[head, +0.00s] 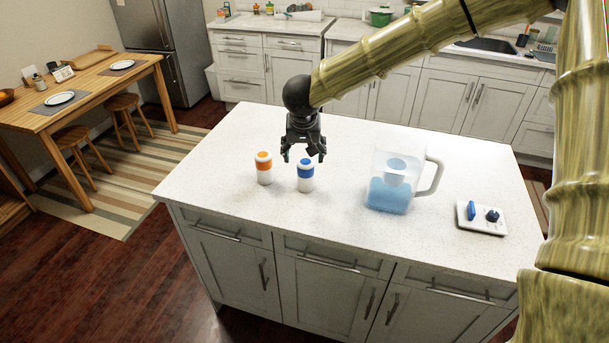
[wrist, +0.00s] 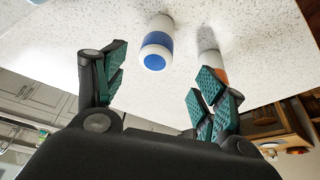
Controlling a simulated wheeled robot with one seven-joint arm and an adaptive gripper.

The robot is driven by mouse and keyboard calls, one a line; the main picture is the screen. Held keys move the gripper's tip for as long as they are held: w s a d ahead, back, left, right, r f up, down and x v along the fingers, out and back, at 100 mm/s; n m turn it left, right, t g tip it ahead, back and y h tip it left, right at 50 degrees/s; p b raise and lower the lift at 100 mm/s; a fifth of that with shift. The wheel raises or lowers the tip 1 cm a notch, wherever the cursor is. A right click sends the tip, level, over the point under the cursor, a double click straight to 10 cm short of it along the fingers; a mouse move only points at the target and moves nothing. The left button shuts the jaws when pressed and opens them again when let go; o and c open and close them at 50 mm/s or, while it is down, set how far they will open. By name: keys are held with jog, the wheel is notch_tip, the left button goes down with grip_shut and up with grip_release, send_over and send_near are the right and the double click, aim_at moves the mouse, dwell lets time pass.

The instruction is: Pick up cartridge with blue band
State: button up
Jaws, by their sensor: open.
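The cartridge with the blue band (head: 306,176) stands upright on the white island counter. It is white, with a blue band and blue on its top. My gripper (head: 304,158) is open and empty, just above and behind it in the head view. In the wrist view the blue-banded cartridge (wrist: 157,44) shows ahead of the gap between my open green-padded fingers (wrist: 158,88), not touching them. A similar cartridge with an orange band (head: 264,168) stands to its left in the head view. In the wrist view the orange one (wrist: 212,66) is partly hidden behind a finger.
A clear pitcher (head: 389,195) with blue liquid and a handle stands to the right on the island counter (head: 335,220). Farther right is a white tray (head: 489,228) holding a blue piece and a dark knob-like piece. The counter left of the cartridges is clear.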

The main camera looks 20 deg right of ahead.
aim_at(306, 162)
jog(key=shift+d+p+x, duration=0.15)
jog(key=shift+p+x, duration=0.35)
jog(key=shift+x, duration=1.65)
jog(key=shift+d+p+x, duration=0.2)
jog(key=shift+p+x, duration=0.3)
jog(key=shift+x, duration=1.65)
jog(key=shift+w+r, duration=0.1)
jog(key=shift+c, duration=0.5)
jog(key=c, duration=1.1)
